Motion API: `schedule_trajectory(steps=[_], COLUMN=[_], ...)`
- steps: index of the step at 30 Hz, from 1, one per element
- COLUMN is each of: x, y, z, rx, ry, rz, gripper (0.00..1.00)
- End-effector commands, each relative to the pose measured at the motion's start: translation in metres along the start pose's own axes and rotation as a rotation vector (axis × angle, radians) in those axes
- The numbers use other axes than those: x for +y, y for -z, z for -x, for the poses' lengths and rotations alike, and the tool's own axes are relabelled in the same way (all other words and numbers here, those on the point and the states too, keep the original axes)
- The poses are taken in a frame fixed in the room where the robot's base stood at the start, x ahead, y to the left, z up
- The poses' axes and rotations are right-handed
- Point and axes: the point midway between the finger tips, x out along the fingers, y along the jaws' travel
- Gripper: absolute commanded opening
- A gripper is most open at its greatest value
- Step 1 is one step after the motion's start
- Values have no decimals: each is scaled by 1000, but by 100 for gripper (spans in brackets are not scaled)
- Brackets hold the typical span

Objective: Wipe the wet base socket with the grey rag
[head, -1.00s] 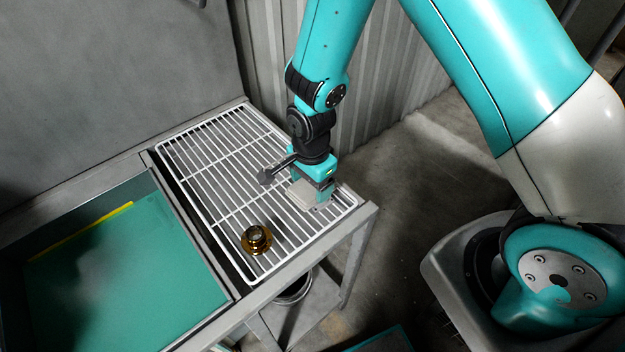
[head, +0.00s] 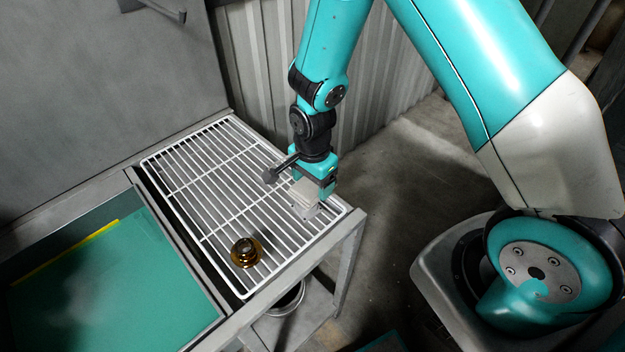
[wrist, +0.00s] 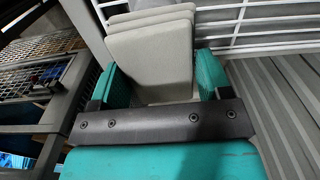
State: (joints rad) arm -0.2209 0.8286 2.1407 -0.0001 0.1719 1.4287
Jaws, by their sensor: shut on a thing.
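My gripper (head: 318,190) is over the right part of a white wire rack, shut on the grey rag (head: 303,196), a folded pale grey stack. In the wrist view the rag (wrist: 150,55) sits between the two teal fingers (wrist: 160,80). In the head view it is close above the rack; I cannot tell whether it touches. The base socket (head: 246,252), a brass-coloured round piece with a raised ring, stands on the rack near its front edge, left of and nearer than my gripper. The socket does not show in the wrist view.
The white wire rack (head: 205,239) tops a grey metal stand. To its left is a basin with a teal floor (head: 110,290) and a yellow strip (head: 65,252). A round metal container (head: 288,300) stands below the rack. A corrugated wall is behind.

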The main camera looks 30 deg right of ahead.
Motion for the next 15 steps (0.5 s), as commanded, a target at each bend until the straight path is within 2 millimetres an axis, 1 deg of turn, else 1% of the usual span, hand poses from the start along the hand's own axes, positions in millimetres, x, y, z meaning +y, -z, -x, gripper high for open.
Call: schedule_trajectory(steps=[15], x=[0], y=[-36], z=[0], rx=[0], ry=[0], rz=[3], gripper=[52])
